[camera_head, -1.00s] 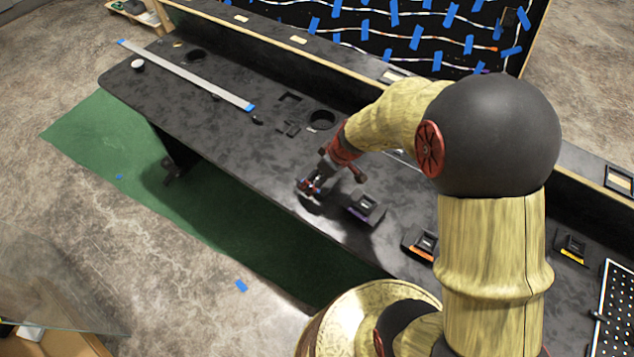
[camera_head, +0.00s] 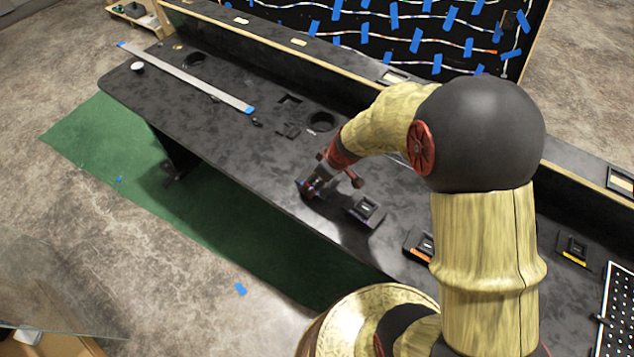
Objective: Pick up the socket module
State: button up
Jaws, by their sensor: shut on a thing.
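An orange-edged module (camera_head: 419,243) and a yellow-edged one (camera_head: 573,249) lie farther right. A long LED bar (camera_head: 187,77) lies on the black console table (camera_head: 240,150). The table left of my gripper is mostly clear.

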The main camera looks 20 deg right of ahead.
jog(key=c, duration=0.4)
jog(key=shift+r, duration=0.15)
